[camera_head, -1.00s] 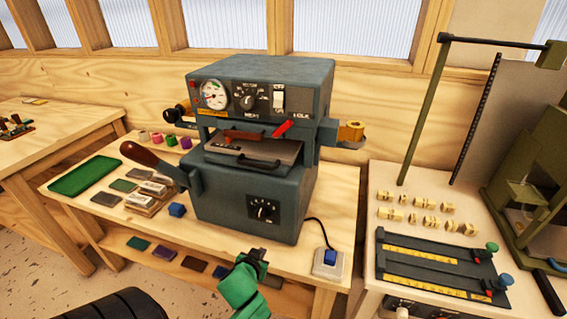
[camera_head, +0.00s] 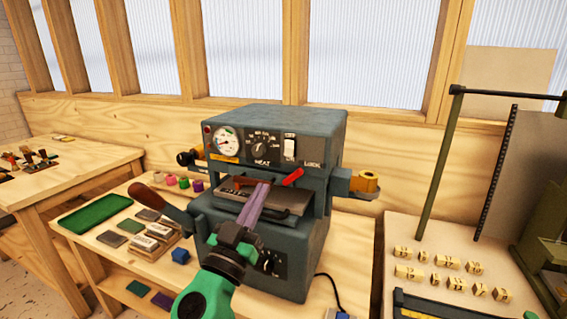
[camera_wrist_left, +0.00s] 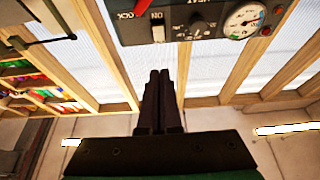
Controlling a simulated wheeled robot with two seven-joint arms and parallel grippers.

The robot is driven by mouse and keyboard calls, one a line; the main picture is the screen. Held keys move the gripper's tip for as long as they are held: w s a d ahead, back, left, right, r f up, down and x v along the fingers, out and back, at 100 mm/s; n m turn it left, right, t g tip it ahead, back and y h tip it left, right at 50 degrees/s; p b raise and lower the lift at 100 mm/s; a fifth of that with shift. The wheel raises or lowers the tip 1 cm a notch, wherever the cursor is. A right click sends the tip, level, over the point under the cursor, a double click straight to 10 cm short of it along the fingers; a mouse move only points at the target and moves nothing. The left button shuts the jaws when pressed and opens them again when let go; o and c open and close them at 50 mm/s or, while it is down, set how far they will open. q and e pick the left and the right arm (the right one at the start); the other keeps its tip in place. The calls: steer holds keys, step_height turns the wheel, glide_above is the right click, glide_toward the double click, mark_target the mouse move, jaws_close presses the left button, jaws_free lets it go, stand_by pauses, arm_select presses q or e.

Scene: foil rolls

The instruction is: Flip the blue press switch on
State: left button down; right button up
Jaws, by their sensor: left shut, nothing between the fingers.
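The blue-grey press (camera_head: 330,215) stands on a wooden bench in the head view. A white rocker switch (camera_head: 290,148) sits on its upper front panel, right of the heat knob (camera_head: 260,147). The switch also shows inverted at the top of the left wrist view (camera_wrist_left: 158,32), beside an ON label; its setting is hard to tell. My left gripper (camera_head: 262,187) is in front of the press, its fingers pointing up, tips below the knob and lower left of the switch. In the wrist view, the shut, empty fingers (camera_wrist_left: 159,75) line up with the switch, apart in the picture. My right gripper is out of view.
A red lever (camera_head: 292,177) sticks out below the switch. A dark-handled lever (camera_head: 170,210) is on the press's left. A blue button (camera_head: 342,314) at the lower edge is partly cut off. A green tray (camera_head: 92,213) and small blocks lie on the bench.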

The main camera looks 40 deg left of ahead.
arm_select(q)
steer(key=b, duration=0.5)
glide_toward(289, 150)
step_height(289, 150, up, 4)
steer(key=w, duration=0.1)
steer(key=w+a, duration=0.1)
steer(key=w, duration=0.1)
steer(key=w+f, duration=0.1)
steer(key=shift+w+a+f, duration=0.15)
steer(key=shift+w+a, duration=0.05)
steer(key=shift+a, duration=0.15)
steer(key=shift+w+f, duration=0.2)
steer(key=shift+w, duration=0.15)
